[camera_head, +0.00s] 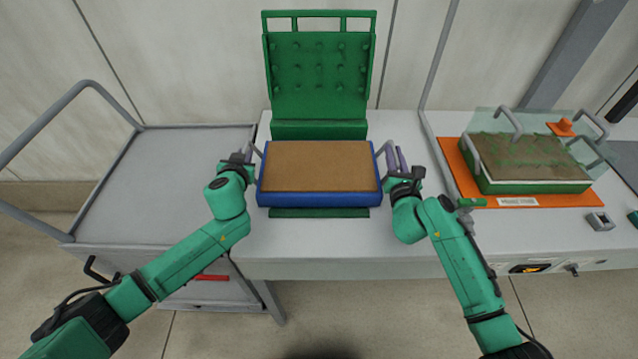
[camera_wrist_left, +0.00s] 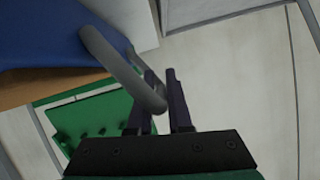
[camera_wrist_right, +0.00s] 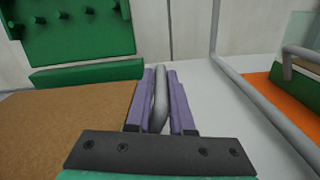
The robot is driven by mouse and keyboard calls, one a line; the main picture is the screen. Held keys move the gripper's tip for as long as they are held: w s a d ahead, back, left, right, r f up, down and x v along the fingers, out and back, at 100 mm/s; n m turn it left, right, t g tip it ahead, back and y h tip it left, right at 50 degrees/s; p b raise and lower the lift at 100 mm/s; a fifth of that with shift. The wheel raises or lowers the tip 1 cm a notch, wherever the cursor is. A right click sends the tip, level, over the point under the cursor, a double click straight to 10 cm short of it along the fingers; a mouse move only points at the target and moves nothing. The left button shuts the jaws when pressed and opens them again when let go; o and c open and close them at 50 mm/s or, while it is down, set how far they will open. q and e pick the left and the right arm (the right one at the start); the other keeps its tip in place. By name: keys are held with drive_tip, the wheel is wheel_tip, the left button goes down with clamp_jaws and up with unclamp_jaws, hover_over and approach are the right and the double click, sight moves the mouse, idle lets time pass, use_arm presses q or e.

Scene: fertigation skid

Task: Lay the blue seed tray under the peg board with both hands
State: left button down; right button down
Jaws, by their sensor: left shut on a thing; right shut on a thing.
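The blue seed tray (camera_head: 318,200), filled with brown soil, is level in front of the upright green peg board (camera_head: 320,75). Part of the board's green base (camera_head: 318,213) shows past the tray's front edge. I cannot tell whether the tray rests on it or is just above. My left gripper (camera_head: 247,157) is shut on the tray's left handle, a grey bar also in the left wrist view (camera_wrist_left: 122,68). My right gripper (camera_head: 392,156) is shut on the right handle, which stands between its purple fingers in the right wrist view (camera_wrist_right: 160,98).
At right, a planted green tray (camera_head: 530,187) with grey handles and a clear cover sits on an orange mat (camera_head: 453,160). A grey railed cart (camera_head: 160,180) stands at left. The white bench (camera_head: 330,250) is clear in front of the blue tray.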

use_arm(q)
drive_tip(key=c, duration=0.8)
unclamp_jaws()
drive_tip(key=shift+a+f, duration=0.1)
drive_tip(key=shift+f, duration=0.1)
drive_tip(key=shift+c, duration=0.2)
use_arm(e)
drive_tip(key=c, duration=0.8)
unclamp_jaws()
drive_tip(key=shift+d+f, duration=0.15)
drive_tip(key=shift+f, duration=0.1)
drive_tip(key=shift+s+r, duration=0.1)
drive_tip(key=shift+s, duration=0.15)
drive_tip(key=s, duration=1.1)
drive_tip(key=shift+s, duration=0.4)
use_arm(q)
drive_tip(key=v, duration=1.2)
drive_tip(key=shift+r, duration=0.15)
